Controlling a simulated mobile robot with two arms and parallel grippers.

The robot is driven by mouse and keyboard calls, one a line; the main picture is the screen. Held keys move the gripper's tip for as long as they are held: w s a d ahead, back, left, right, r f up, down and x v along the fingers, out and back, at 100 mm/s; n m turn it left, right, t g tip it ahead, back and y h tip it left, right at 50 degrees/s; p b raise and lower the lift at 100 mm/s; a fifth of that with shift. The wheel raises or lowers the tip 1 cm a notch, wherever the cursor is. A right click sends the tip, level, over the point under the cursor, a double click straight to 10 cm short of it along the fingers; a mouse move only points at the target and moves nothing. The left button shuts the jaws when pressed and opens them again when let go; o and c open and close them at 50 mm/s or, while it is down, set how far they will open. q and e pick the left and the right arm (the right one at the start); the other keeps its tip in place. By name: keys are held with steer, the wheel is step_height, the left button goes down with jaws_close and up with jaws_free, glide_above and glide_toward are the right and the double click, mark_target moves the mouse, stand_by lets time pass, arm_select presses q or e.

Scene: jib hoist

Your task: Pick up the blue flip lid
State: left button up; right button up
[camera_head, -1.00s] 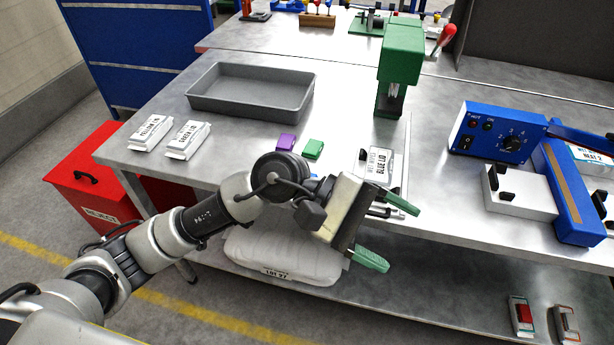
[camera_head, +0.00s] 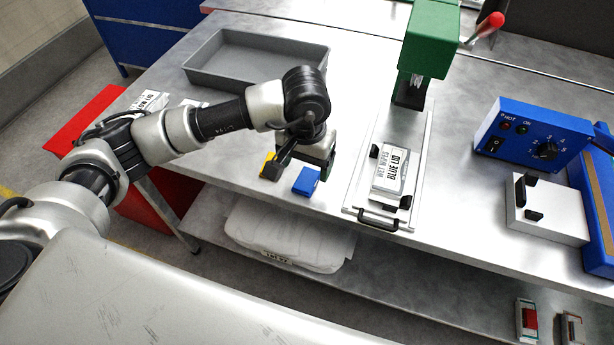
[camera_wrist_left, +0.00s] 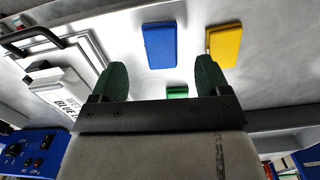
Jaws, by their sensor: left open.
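The blue flip lid (camera_head: 306,181) is a small flat blue block lying on the metal bench, near its front edge. It also shows in the left wrist view (camera_wrist_left: 159,45), just beyond the fingertips and between their lines. My left gripper (camera_head: 308,160) is close behind the lid, pointing down. In the left wrist view its green fingers (camera_wrist_left: 161,76) are spread apart with nothing held between them. The exact height above the bench is hard to tell. My right gripper is not in view.
A yellow lid (camera_wrist_left: 225,42) lies beside the blue one, and a green lid (camera_wrist_left: 177,92) shows partly behind the gripper's body. A wipes pack labelled BLUE LID (camera_head: 390,170) sits on a sliding plate under the green press (camera_head: 428,40). A grey tray (camera_head: 232,82) stands behind.

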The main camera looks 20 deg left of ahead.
mark_target(305, 183)
arm_select(q)
steer(key=f, duration=0.1)
steer(key=f+p, duration=0.1)
steer(key=f, duration=0.2)
steer(key=shift+s+a+f, duration=0.1)
steer(key=shift+s+f, duration=0.1)
steer(key=shift+s, duration=0.05)
steer(key=shift+f+p, duration=0.3)
steer(key=shift+f, duration=0.15)
steer(key=c, duration=1)
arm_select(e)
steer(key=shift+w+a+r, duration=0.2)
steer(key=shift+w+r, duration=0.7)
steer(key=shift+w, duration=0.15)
